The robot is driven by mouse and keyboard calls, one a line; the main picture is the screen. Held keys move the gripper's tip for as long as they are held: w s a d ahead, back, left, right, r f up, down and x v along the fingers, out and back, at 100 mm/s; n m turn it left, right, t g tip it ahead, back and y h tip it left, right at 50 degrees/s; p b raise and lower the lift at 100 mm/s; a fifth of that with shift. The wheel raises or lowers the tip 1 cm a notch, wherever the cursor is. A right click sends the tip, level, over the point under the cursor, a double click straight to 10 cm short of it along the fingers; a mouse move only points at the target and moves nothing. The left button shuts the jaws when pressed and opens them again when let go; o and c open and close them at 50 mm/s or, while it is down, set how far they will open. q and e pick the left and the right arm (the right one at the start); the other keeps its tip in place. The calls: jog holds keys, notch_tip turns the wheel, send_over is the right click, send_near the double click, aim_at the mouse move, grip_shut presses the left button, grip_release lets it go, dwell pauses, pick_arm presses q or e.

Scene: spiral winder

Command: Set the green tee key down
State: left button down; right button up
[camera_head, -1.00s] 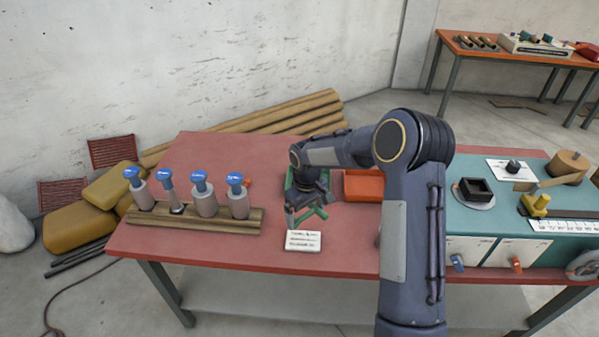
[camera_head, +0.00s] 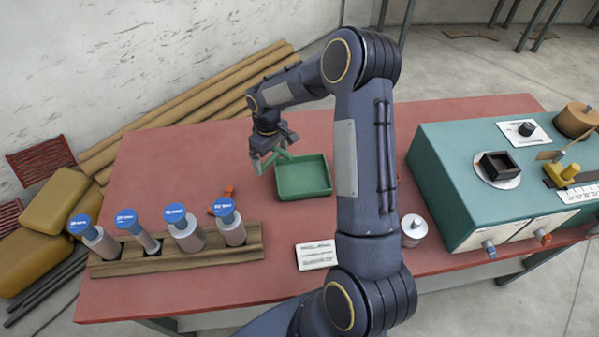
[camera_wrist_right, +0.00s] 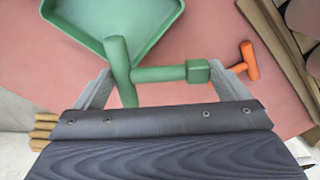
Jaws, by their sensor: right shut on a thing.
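The green tee key (camera_wrist_right: 157,73) is held between the fingers of my right gripper (camera_wrist_right: 165,80) in the right wrist view. In the head view the right gripper (camera_head: 268,156) holds the key (camera_head: 275,157) beside the upper left corner of a green tray (camera_head: 304,190). The tray looks empty, and it also shows in the right wrist view (camera_wrist_right: 166,62), beyond the key. The key appears above the red table top; its exact height is hard to tell. My left gripper is not in view.
An orange tee key (camera_wrist_right: 247,60) lies on the red table (camera_head: 140,290). A wooden rack (camera_head: 180,256) holds several blue-capped cylinders. A white card (camera_head: 316,255) and a small white-topped pot (camera_head: 413,229) stand nearer the front. A teal machine (camera_head: 450,150) stands at right.

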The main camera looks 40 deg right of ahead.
aim_at(288, 156)
jog(key=d, duration=0.1)
jog(key=s+d+f, duration=0.1)
jog(key=d, duration=0.1)
jog(key=s+d+f, duration=0.1)
jog(key=shift+d+f, duration=0.1)
jog(key=shift+d, duration=0.05)
jog(key=d+f, duration=0.1)
jog(key=s+d+f+b, duration=0.1)
jog(key=f, duration=0.1)
jog(key=d+f+b, duration=0.1)
jog(key=f, duration=0.1)
jog(key=shift+s+d, duration=0.2)
jog(key=shift+s, duration=0.05)
jog(key=shift+s+d+f+b, duration=0.1)
jog(key=shift+d+f+b, duration=0.05)
jog(key=shift+f+b, duration=0.15)
jog(key=shift+s+d+f+b, duration=0.15)
jog(key=shift+f+b, duration=0.7)
jog(key=shift+f, duration=0.7)
